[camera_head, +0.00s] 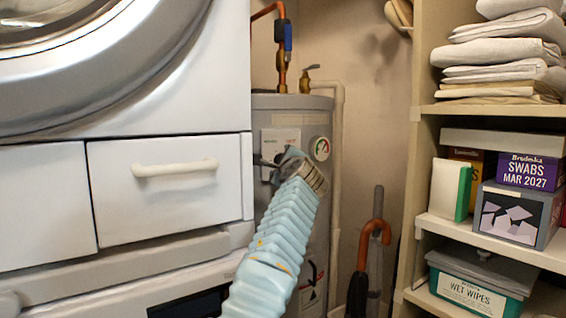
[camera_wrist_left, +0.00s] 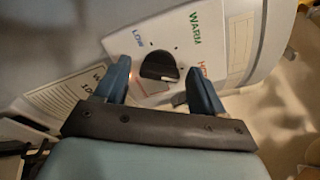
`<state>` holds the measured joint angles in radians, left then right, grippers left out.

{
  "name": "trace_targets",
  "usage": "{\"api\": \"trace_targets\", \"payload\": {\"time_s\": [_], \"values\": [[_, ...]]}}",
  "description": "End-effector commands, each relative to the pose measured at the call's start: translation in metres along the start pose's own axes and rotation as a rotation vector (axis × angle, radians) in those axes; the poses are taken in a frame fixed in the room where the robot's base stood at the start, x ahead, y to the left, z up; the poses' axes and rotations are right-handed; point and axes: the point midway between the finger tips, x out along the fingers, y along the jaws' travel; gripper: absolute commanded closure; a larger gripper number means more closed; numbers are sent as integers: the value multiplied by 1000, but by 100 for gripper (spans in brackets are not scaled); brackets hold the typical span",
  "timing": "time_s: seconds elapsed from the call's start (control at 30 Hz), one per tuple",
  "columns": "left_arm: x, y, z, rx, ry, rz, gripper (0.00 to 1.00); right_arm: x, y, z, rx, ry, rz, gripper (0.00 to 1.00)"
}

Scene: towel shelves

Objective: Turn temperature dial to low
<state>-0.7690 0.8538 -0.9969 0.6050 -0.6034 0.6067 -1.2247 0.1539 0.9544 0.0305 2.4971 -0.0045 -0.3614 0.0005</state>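The temperature dial (camera_wrist_left: 158,66) is a round black knob on a white panel (camera_wrist_left: 122,42) marked LOW, WARM and HOT. In the head view the panel (camera_head: 281,135) is on the front of a grey water heater (camera_head: 262,205), and my gripper hides the dial. The knob's grip bar lies roughly across the picture in the left wrist view; which mark it points to is not clear. My left gripper (camera_wrist_left: 160,82) is open, with its two blue fingers apart on either side of the dial. It also shows in front of the panel in the head view (camera_head: 272,160). My right gripper is out of view.
A white washer or dryer front with a drawer (camera_head: 170,190) stands close on the left. A shelf unit (camera_head: 410,150) with towels (camera_head: 505,50), boxes and a wipes tub (camera_head: 475,285) is at right. An umbrella (camera_head: 368,255) leans between heater and shelves.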

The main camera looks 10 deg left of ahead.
Motion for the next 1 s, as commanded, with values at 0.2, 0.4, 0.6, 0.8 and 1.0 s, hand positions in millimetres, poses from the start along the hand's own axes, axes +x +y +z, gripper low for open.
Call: {"api": "trace_targets", "payload": {"time_s": [0.2, 0.4, 0.6, 0.8, 1.0], "values": [[0, 0, 0, 0, 0, 0, 65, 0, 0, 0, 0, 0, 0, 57], [0, 0, 0, -2, 0, 1, 82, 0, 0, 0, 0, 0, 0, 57], [0, 1, 0, -36, 0, 1, 82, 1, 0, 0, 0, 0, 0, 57], [0, 2, 0, -139, 0, 2, 82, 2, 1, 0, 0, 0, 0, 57], [0, 3, 0, -307, -1, 2, 82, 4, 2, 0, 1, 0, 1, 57]]}}
